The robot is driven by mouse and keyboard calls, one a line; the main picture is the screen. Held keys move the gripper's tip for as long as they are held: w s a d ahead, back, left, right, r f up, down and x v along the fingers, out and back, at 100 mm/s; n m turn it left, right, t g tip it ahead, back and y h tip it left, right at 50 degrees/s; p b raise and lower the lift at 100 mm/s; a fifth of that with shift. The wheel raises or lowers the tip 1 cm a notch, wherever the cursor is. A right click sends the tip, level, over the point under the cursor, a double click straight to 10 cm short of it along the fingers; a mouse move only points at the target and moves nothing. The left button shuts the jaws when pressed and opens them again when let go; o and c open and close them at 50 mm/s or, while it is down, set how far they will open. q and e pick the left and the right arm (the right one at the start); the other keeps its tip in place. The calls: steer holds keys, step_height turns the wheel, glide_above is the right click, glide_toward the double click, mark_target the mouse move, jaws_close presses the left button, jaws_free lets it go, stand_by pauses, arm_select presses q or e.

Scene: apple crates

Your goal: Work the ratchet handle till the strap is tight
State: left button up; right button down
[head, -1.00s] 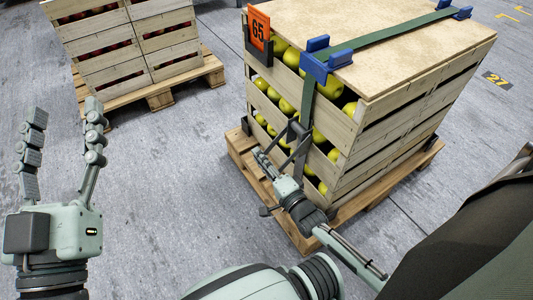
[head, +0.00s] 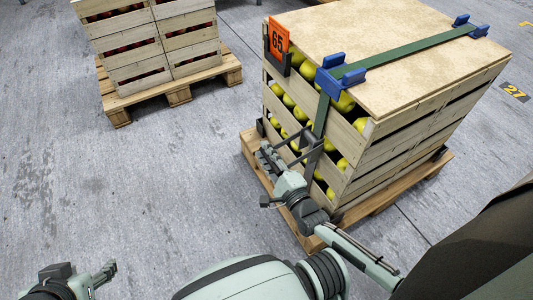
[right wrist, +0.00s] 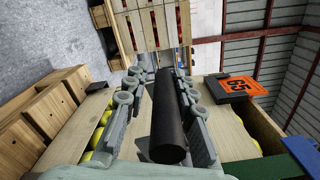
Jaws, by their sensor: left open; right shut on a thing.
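The green strap (head: 405,56) runs over the lid of the pear-green apple crate stack (head: 385,150) between blue corner protectors (head: 341,76), then down the front. It looks flat on the lid. The dark ratchet (head: 314,156) hangs on the strap at the stack's front, partly hidden by my right gripper. My right gripper (head: 268,157) is shut on the ratchet handle; its black round grip (right wrist: 168,115) lies between the fingers in the right wrist view. My left gripper (head: 84,279) is open and empty at the bottom left, partly cut off by the frame edge.
The stack stands on a wooden pallet (head: 251,148) and bears an orange 65 sign (head: 278,38). Another pallet (head: 178,97) with crates of red apples stands at the back left. The grey floor between them and at left is clear.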

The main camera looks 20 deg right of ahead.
arm_select(q)
steer(key=shift+s+a+f, duration=0.2)
steer(key=shift+s+a, duration=0.15)
steer(key=shift+s, duration=0.1)
arm_select(e)
steer(key=shift+w+d+r, duration=0.25)
steer(key=shift+d+r, duration=0.05)
steer(key=shift+r, duration=0.2)
steer(key=c, duration=1.4)
jaws_free()
steer(key=shift+s+a+f, duration=0.1)
steer(key=shift+f, duration=0.1)
